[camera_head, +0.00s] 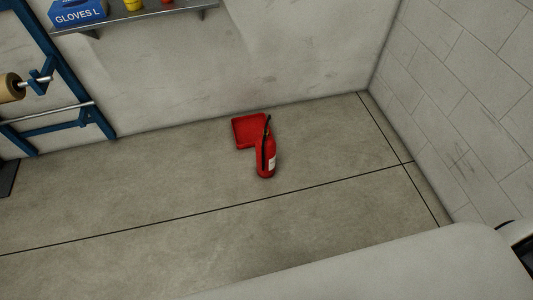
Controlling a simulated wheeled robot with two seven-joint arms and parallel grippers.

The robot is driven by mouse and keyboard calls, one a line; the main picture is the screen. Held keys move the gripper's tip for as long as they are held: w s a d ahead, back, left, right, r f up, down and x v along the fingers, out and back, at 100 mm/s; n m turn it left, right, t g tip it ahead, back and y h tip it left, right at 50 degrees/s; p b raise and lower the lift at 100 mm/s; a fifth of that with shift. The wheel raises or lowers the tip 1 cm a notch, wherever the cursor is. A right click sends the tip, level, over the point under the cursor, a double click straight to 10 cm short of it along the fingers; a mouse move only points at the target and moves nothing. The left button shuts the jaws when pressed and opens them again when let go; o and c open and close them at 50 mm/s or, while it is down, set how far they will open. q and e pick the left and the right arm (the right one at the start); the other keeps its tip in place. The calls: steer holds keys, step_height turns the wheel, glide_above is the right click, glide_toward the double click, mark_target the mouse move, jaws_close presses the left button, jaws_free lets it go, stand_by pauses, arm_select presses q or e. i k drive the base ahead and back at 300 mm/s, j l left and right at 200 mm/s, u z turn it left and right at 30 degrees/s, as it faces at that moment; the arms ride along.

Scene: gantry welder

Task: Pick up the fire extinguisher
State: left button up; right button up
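A red fire extinguisher (266,159) with a black hose and a pale label stands upright on the concrete floor near the back wall, close to the middle of the view. A flat red tray-like base (242,131) lies on the floor just behind it and to its left; I cannot tell whether the two touch. Neither of my grippers shows in the view.
A wall shelf (140,17) at the top left holds a blue gloves box (77,12) and small yellow and red items. A blue metal rack (62,70) with a roll stands at the left. A block wall (460,95) closes the right side. Open floor lies left of the extinguisher.

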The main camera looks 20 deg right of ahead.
mark_target(265, 145)
steer(key=z, duration=0.25)
steer(key=i+j+z, duration=0.55)
steer(key=j+z, duration=0.3)
steer(key=l, duration=0.1)
